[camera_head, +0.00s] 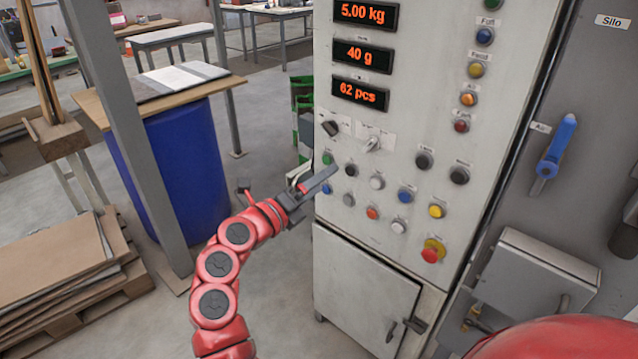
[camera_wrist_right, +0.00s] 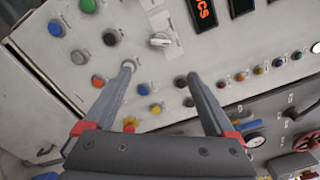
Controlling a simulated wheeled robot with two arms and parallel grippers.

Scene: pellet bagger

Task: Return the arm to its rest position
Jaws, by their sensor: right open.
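My right gripper (camera_head: 312,183) is at the end of the red arm, in front of the lower left of the control panel (camera_head: 390,130) in the head view. Its dark finger overlaps the left edge of the button rows. In the right wrist view the right gripper (camera_wrist_right: 161,72) has its two fingers spread apart, with nothing held between them. The panel's buttons and a white selector knob (camera_wrist_right: 160,40) show beyond the fingers. I cannot tell whether a fingertip touches the panel. My left gripper does not show.
The panel's displays (camera_head: 362,55) read 5.00 kg, 40 g and 62 pcs. A red emergency button (camera_head: 431,254) sits low on it. A blue-handled valve (camera_head: 557,147) is at right. A blue barrel (camera_head: 172,170), a grey post (camera_head: 125,130) and stacked cardboard (camera_head: 62,265) stand left.

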